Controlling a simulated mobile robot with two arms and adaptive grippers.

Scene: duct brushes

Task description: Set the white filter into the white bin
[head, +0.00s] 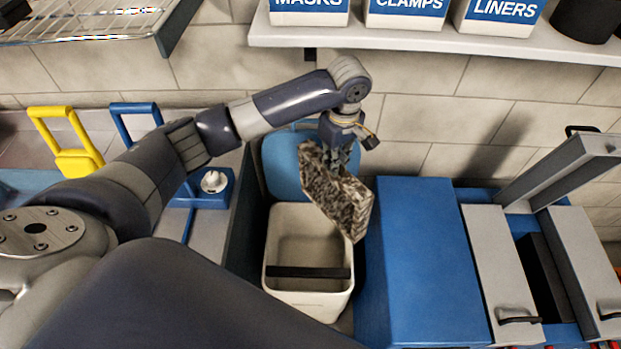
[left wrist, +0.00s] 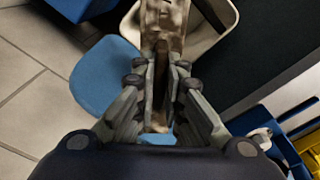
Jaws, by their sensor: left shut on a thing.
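The filter (head: 345,203) is a flat panel with a mottled grey-brown face, tilted on edge in the air. My left gripper (head: 337,158) is shut on its upper end and holds it over the back right part of the white bin (head: 307,302). The bin is open, with a blue lid (head: 284,167) raised behind it and a dark bar across its inside. In the left wrist view the filter (left wrist: 165,22) runs up from between the fingers (left wrist: 163,85), with the bin's rim (left wrist: 226,32) beyond it. My right gripper is not in view.
A blue cabinet (head: 420,265) stands close to the right of the bin. A grey machine with handles (head: 500,265) is further right. Yellow (head: 75,162) and blue (head: 137,118) handled items stand at left. A shelf (head: 400,45) with labelled boxes hangs above.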

